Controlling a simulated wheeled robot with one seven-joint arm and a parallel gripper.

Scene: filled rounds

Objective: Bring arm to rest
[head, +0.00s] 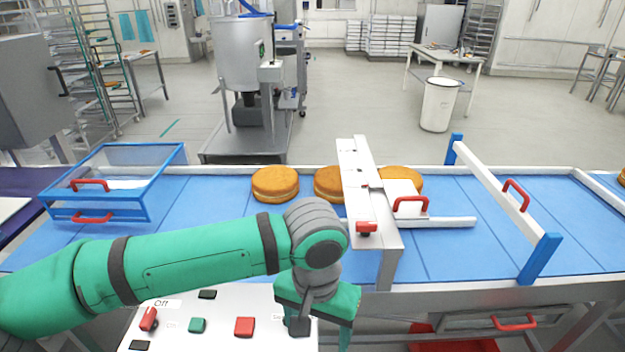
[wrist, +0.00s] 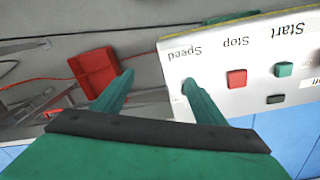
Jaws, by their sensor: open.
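My gripper (head: 316,318) is green and points down at the right end of the white control panel (head: 215,335), in front of the conveyor. In the wrist view my gripper (wrist: 157,82) has its two fingers apart with nothing held between them. One finger overlaps the spot below the "Speed" label, so the control there is mostly hidden; I cannot tell whether it touches. My green arm reaches across from the left, bent at a grey joint above the panel.
The panel has a red-handled switch (head: 149,319), green button (head: 197,325) and red button (head: 244,327). Round cakes (head: 275,184) lie on the blue belt (head: 221,196). A metal bridge (head: 357,190), blue-framed box (head: 150,170) and white-and-blue gate (head: 500,190) stand over it.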

